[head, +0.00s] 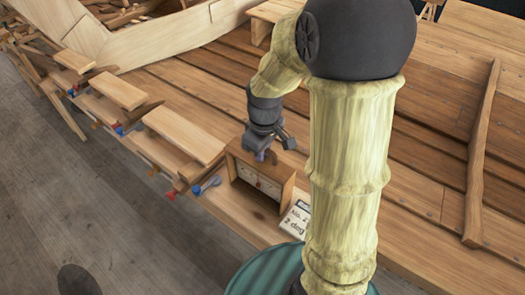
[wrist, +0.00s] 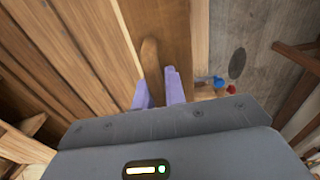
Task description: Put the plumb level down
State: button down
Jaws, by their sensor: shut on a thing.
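The plumb level (head: 287,189) is a wooden box-like frame with a pale dial face in its open front. It looks upright at the near edge of the hull planking. My gripper (head: 262,154) is above it, pointing down, shut on its top. In the wrist view, a rounded wooden piece (wrist: 150,58), seemingly part of the level, lies between the purple fingertips of my gripper (wrist: 159,90). I cannot tell whether the level's base touches the wood beneath. My own arm covers the area to its right.
A white card (head: 297,219) reading "No. 2, 2 deg" lies right of the level. Clamps with blue and red ends (head: 206,186) and pale wood blocks (head: 185,134) line the edge to the left. A teal round object (head: 262,272) is at the bottom. A long batten (head: 481,155) lies right.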

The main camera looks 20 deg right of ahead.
jog(key=c, duration=1.9)
grip_release()
jog(key=shift+f, duration=0.15)
jog(key=o, duration=0.4)
jog(key=shift+o, duration=0.2)
jog(key=r, duration=0.6)
jog(key=r+b, duration=0.1)
jog(key=r, duration=0.5)
jog(key=shift+s+d+r+b, duration=0.15)
jog(key=shift+s+b, duration=0.05)
jog(key=shift+b, duration=0.1)
